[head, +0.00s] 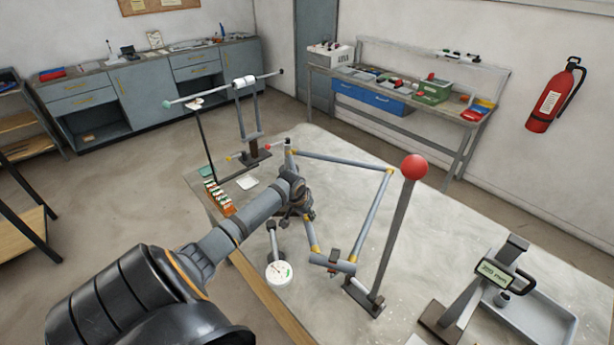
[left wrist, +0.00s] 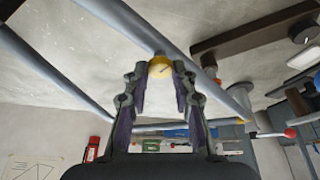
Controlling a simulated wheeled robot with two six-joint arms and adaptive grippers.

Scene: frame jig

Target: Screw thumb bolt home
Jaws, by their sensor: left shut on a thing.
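The tube frame (head: 340,161) lies over the pale table, with grey tubes and yellow corner pieces. My left gripper (head: 299,208) is at its left side, reaching in from the lower left. In the left wrist view my left gripper (left wrist: 160,76) has its two dark fingertips closed around a small round yellow piece, which I take as the thumb bolt (left wrist: 160,67). It has a dark line across its face and sits against a grey tube (left wrist: 207,69). In the head view the bolt is hidden behind the gripper. How deep it sits cannot be seen. My right gripper is not in view.
A post with a red ball (head: 415,167) rises right of the frame. A white dial gauge (head: 279,272) stands near the table's front edge. A stand and grey tray (head: 549,318) are at the lower right. A T-shaped stand (head: 251,130) is at the back left. Bare table (head: 455,225) lies to the right.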

